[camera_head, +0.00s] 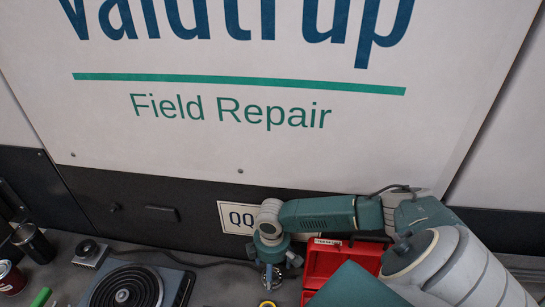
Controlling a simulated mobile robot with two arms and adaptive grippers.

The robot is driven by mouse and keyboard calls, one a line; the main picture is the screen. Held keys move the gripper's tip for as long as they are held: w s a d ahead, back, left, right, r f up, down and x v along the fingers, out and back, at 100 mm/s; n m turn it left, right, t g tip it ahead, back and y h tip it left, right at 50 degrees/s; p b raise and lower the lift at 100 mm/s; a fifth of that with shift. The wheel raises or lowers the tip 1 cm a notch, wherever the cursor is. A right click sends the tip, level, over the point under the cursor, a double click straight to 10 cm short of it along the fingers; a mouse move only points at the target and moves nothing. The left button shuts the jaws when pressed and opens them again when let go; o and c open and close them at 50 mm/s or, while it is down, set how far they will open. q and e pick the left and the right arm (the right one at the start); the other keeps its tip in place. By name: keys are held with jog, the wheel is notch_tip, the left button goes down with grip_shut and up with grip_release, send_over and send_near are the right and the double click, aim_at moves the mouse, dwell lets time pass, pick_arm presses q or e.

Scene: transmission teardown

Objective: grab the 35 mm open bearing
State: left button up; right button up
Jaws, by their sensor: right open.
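My right gripper (268,280) points down over the grey bench, left of the red case. It is small in the view, and its fingers are open. A small yellow-rimmed round thing (267,304) is cut off by the bottom edge just below the gripper; I cannot tell what it is. A shiny metal part (292,259) shows partly behind the gripper. I cannot make out the 35 mm open bearing for sure. My left gripper is out of view.
A red case (322,262) stands close right of the gripper, partly behind my arm. A hot plate (130,287), a small metal device (90,251), a dark cup (33,243) and a red can (10,278) are at left. Bare bench (220,285) lies between hot plate and gripper.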

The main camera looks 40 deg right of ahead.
jog(key=shift+f, duration=1.3)
jog(key=c, duration=1.5)
jog(key=shift+a+r, duration=0.1)
